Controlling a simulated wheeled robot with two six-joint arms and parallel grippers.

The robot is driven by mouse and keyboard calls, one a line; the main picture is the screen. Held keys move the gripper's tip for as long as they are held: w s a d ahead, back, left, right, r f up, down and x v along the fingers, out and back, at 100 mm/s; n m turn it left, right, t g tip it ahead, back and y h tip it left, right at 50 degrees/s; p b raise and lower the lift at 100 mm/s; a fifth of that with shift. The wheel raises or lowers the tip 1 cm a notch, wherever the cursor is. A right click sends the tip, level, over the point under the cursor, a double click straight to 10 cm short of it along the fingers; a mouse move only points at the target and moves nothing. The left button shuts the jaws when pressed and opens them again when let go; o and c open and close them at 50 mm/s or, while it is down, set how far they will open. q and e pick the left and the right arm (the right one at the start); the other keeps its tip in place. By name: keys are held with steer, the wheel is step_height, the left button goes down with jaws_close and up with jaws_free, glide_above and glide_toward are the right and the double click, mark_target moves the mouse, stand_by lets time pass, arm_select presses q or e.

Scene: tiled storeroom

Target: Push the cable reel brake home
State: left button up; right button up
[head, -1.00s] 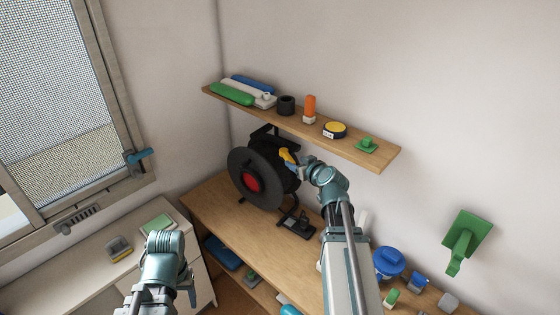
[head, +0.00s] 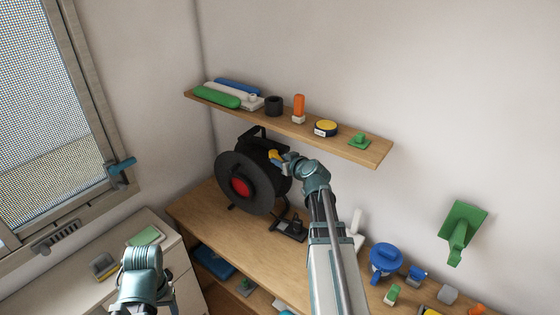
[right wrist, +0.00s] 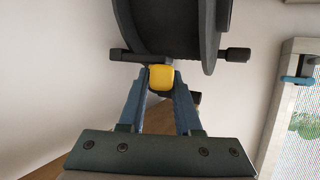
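The cable reel (head: 260,177), a black drum with a red hub, stands on the wooden bench under the wall shelf. Its yellow brake (head: 272,155) is on the upper right side of the reel, partly hidden by my gripper. My right gripper (head: 277,160) reaches the brake from the right. In the right wrist view, the brake's squarish yellow end (right wrist: 161,77) sits between my right fingertips (right wrist: 162,84), which press on both sides of it. The dark reel (right wrist: 180,28) fills the top there. My left arm shows at the lower left of the head view; its gripper is out of view.
The shelf (head: 352,151) above holds bottles, a black cup, an orange-topped item, a yellow-topped tin and a green piece. A black item (head: 289,228) lies right of the reel. A blue container (head: 386,258) and small blocks stand farther right. A green bracket (head: 462,232) hangs on the wall.

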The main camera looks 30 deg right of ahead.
jaws_close()
stand_by(1.1)
